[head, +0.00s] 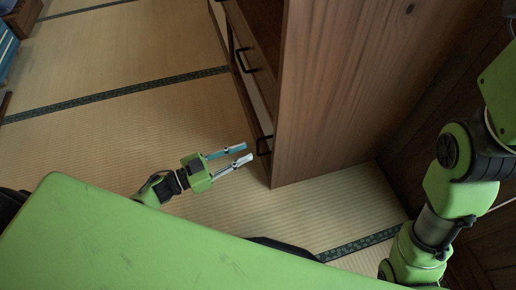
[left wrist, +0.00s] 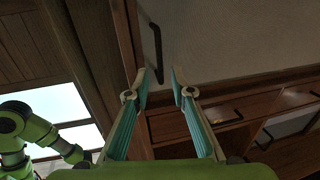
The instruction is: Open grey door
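A wooden cabinet (head: 340,90) stands right of centre in the head view, its front seen at a steep angle. The grey door (left wrist: 225,40) fills the upper part of the left wrist view, in a wooden frame. Its black bar handle (left wrist: 157,50) runs upright near the door's left edge; a black handle (head: 264,145) also shows low on the cabinet front in the head view. My left gripper (head: 246,153) is open and empty, its fingertips pointing at this handle and just short of it. My right gripper is out of view.
Other black handles (head: 245,60) sit higher on the cabinet front. The tatami floor (head: 130,125) left of the cabinet is clear. My right arm (head: 460,185) is at the right, near a dark wooden wall. A brown object (head: 22,15) stands far left.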

